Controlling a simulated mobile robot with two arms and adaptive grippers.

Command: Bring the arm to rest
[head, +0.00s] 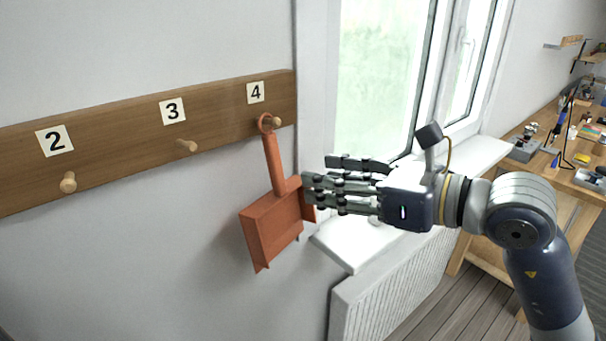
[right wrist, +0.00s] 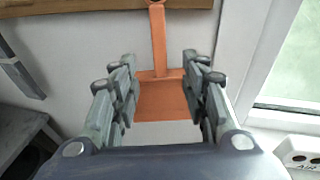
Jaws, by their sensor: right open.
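My right gripper (head: 318,187) is open in the head view, its fingers pointing left beside the dustpan. An orange dustpan (head: 272,228) hangs by the ring of its handle on the wooden peg (head: 277,122) under number 4. In the right wrist view the dustpan (right wrist: 162,100) shows in the gap between the open fingers of my right gripper (right wrist: 160,90). I cannot tell from the pictures whether a finger touches it. My left gripper is not in view.
A wooden board (head: 110,140) on the wall has bare pegs under numbers 2 (head: 68,182) and 3 (head: 188,146). A white window sill (head: 350,240) and a radiator (head: 390,285) are below my right arm. A cluttered workbench (head: 560,170) stands at the right.

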